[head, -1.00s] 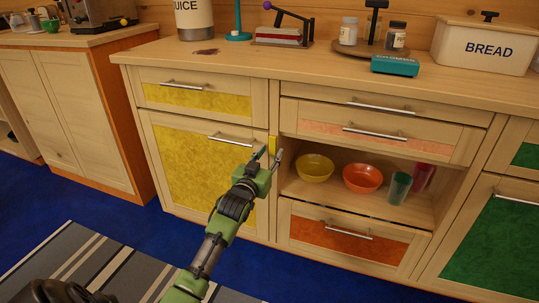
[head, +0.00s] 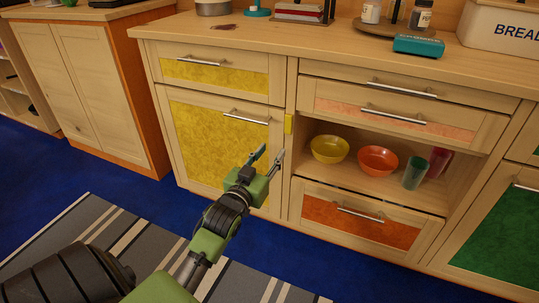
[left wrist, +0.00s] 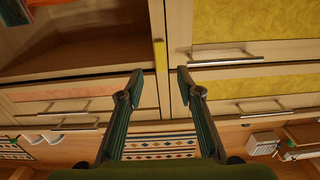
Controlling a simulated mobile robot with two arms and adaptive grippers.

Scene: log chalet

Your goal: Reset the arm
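My left arm reaches in from the bottom left of the head view. Its green gripper (head: 270,160) is in front of the cabinet, near the right edge of the yellow door (head: 215,135). The two fingers are spread apart with nothing between them. In the left wrist view the left gripper (left wrist: 159,82) is also open and empty, pointing at the cabinet fronts, which show upside down. My right gripper does not show in either view.
The open shelf holds a yellow bowl (head: 329,149), an orange bowl (head: 377,161) and a green cup (head: 414,173). An orange-fronted drawer (head: 360,227) is below. Blue floor and a striped rug (head: 95,240) lie in front.

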